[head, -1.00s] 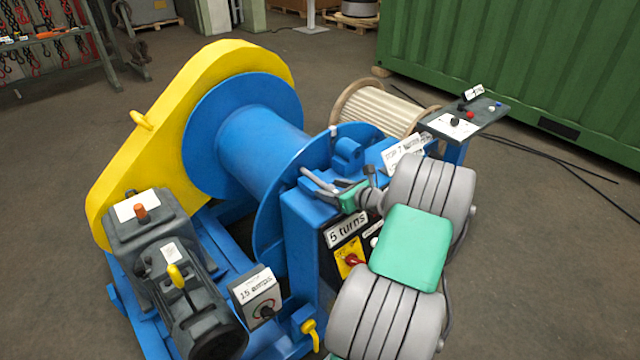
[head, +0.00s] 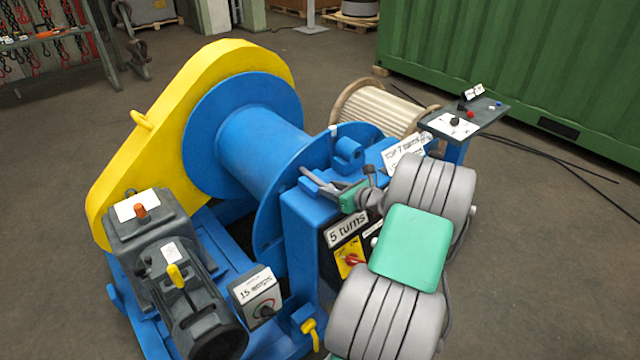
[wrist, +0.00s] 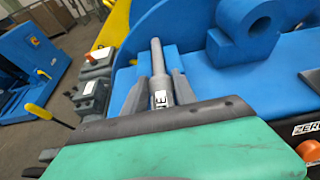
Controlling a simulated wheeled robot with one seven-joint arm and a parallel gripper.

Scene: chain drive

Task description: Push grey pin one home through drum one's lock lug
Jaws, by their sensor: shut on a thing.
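The grey pin (wrist: 158,62) stands between my gripper's two dark fingers in the wrist view, its slim end pointing away from me and a white label near its base. My gripper (wrist: 155,90) is shut on it. The gripper also shows in the head view (head: 318,184), above the blue housing beside the drum flange. The blue lock lug (wrist: 262,24) with a round hole is to the right of the pin and apart from it; it also shows in the head view (head: 348,153). The blue drum (head: 265,145) lies behind the fingers.
A yellow chain guard (head: 150,140) and dark motor (head: 190,280) are at left. A "5 turns" panel (head: 347,227) is below my wrist. A control stand (head: 465,118) and rope reel (head: 385,108) are behind at right. Open floor lies to the right.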

